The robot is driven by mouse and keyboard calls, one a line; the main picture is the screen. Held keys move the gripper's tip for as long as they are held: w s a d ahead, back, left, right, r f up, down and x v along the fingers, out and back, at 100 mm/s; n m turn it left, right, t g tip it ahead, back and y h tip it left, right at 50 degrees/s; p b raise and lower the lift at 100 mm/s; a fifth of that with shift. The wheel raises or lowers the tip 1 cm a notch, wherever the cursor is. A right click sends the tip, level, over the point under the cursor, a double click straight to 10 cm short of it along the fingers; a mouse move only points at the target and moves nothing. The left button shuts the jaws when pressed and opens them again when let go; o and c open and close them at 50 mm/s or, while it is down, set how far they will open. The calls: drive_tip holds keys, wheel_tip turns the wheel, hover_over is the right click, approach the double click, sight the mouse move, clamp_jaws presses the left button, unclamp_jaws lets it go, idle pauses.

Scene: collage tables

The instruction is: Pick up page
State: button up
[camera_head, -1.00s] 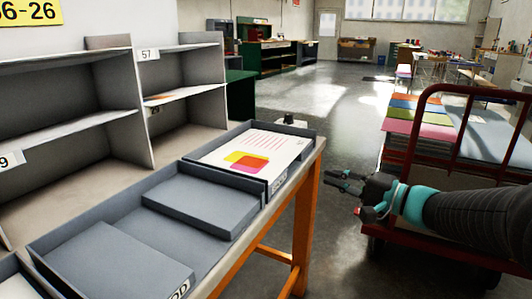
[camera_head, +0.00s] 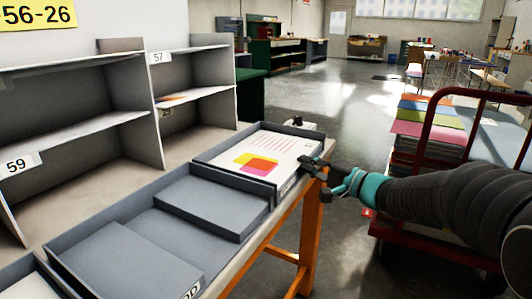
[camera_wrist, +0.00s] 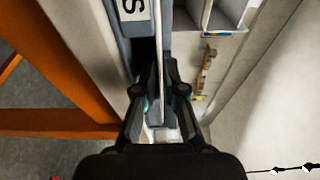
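The page (camera_head: 265,155) is a white sheet with red lines and yellow, orange and pink shapes. It lies flat on top in the far grey tray in the head view. My gripper (camera_head: 308,165) is at that tray's right edge, beside the page. In the wrist view my gripper (camera_wrist: 161,72) has its two fingers apart. A thin pale upright strip (camera_wrist: 160,40) runs between them; I cannot tell whether it is the page's edge or the tray wall. The head view does not show the fingertips' contact clearly.
Grey trays (camera_head: 165,246) line the bench front. A shelf unit (camera_head: 157,130) stands behind. A red cart (camera_head: 425,240) with stacked coloured sheets (camera_head: 420,128) stands at the right. Floor shows between bench and cart.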

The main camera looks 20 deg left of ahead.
drive_tip(key=shift+x, duration=1.6)
clamp_jaws()
